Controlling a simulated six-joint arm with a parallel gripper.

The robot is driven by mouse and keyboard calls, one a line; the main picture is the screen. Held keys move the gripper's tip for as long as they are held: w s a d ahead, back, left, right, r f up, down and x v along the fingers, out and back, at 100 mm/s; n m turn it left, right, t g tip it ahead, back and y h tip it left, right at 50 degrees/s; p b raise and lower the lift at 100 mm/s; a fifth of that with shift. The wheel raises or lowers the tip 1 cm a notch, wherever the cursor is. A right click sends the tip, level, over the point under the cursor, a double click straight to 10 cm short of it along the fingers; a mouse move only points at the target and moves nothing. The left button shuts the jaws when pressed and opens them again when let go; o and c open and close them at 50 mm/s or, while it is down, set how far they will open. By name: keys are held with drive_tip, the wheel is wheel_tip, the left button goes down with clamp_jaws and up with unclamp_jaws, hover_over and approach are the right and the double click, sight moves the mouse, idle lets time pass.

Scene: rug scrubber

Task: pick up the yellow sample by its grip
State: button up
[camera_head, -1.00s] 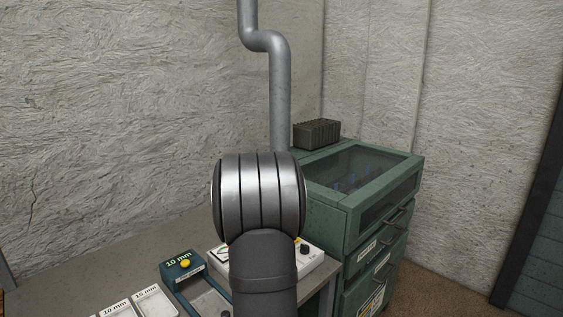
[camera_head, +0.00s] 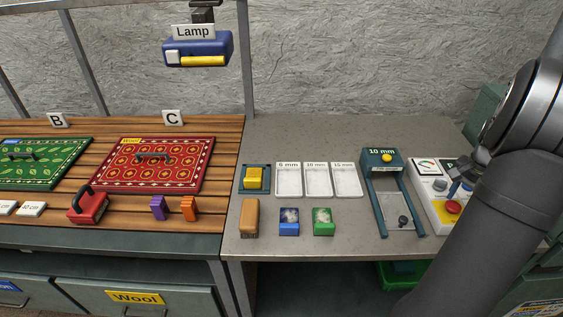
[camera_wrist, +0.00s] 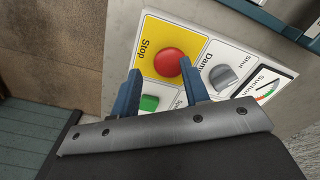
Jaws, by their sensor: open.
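A yellow block (camera_head: 254,178), which looks like the yellow sample, sits in a small blue holder (camera_head: 244,188) at the left end of the grey table. A raised yellow part on its top may be the grip; it is too small to be sure. My gripper (camera_wrist: 160,88) is open and empty, its two blue fingers over the control box with the red Stop button (camera_wrist: 168,62). This is far to the right of the yellow block. In the head view my arm hides part of that box (camera_head: 426,193). The yellow block is not in the wrist view.
Blue (camera_head: 289,228) and green (camera_head: 323,228) samples and a tan brush (camera_head: 250,213) stand along the front. White trays (camera_head: 317,181) and a 10 mm device (camera_head: 382,158) lie between my gripper and the yellow block. A lamp (camera_head: 198,48) hangs above left.

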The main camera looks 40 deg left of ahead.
drive_tip(key=a+r+n, duration=0.2)
drive_tip(key=a+n, duration=0.4)
drive_tip(key=a, duration=0.7)
wheel_tip(320, 180, up, 9)
drive_tip(key=n, duration=2.3)
hover_over(252, 179)
drive_tip(key=f, duration=1.2)
drive_tip(key=shift+w+a+f, duration=0.1)
drive_tip(key=shift+w+a, duration=0.1)
drive_tip(key=shift+a, duration=0.05)
drive_tip(key=shift+s+d+f, duration=0.1)
drive_tip(key=shift+f, duration=1.2)
drive_tip(key=shift+d+f, duration=0.1)
drive_tip(key=shift+f, duration=1.2)
clamp_jaws()
